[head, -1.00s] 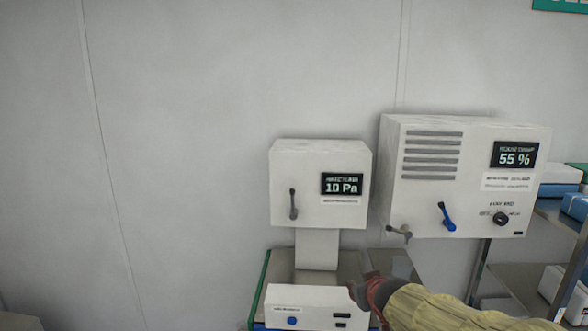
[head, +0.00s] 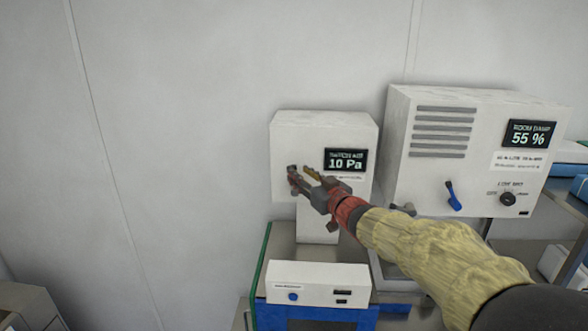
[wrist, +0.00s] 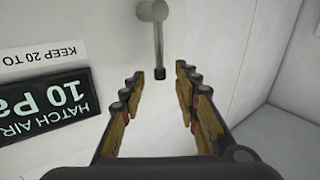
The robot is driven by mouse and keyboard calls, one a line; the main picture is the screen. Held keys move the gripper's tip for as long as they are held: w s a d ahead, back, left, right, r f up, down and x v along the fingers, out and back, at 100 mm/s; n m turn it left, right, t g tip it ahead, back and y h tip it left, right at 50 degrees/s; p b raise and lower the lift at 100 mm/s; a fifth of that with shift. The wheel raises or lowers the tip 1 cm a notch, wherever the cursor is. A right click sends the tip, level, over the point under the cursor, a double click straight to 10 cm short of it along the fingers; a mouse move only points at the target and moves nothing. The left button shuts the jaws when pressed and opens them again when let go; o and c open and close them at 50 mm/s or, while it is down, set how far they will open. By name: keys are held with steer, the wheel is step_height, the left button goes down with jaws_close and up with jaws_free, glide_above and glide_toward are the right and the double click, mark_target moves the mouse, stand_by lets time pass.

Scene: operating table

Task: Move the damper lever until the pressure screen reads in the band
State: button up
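The pressure screen (head: 345,161) on the white left box (head: 325,128) reads 10 Pa. In the wrist view the screen (wrist: 45,108) appears upside down, headed HATCH AIR. A label (wrist: 40,57) beside it reads "KEEP 20 TO", with the rest cut off. The grey lever (wrist: 157,30) is on the same box face; in the head view my gripper largely hides it. My gripper (head: 302,177) is in front of the box, left of the screen. In the wrist view my gripper (wrist: 160,73) is open, with the lever's dark end between the fingertips. Contact cannot be told.
A larger white box (head: 470,200) on the right has a vent, a blue lever (head: 453,196), a black knob (head: 507,199) and a screen (head: 530,134) reading 55 %. A low white unit (head: 318,283) with a blue button sits below. The left wall is clear.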

steer(key=x, duration=0.2)
steer(key=shift+w+a+r, duration=0.1)
steer(key=shift+w+a, duration=0.15)
steer(key=shift+a, duration=0.05)
steer(key=shift+c, duration=0.6)
jaws_close()
